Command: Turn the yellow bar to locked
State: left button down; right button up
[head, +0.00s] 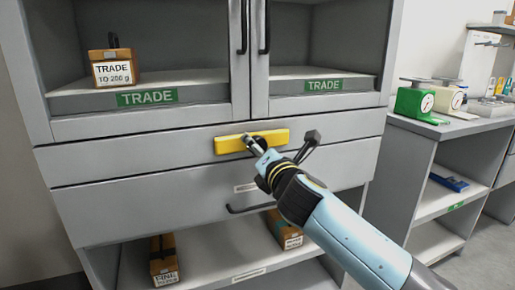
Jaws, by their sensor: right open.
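The yellow bar (273,138) lies almost level across the front of the grey cabinet's upper drawer (130,159). My right gripper (252,146) is in front of the bar, its near finger overlapping the bar's middle in the picture. The other finger is spread up to the right, so the gripper is open. I cannot tell whether it touches the bar. The part of the bar behind the finger is hidden, and no lock marking can be read. My left gripper is not in view.
Glass doors with dark handles (243,27) close the cabinet above. A box labelled TRADE (112,73) stands inside, and boxes sit on the low shelf (215,262). A green scale (413,103) stands on the side table at right.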

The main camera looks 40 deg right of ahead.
jog(key=shift+w+d, duration=0.15)
jog(key=shift+w, duration=0.5)
grip_shut()
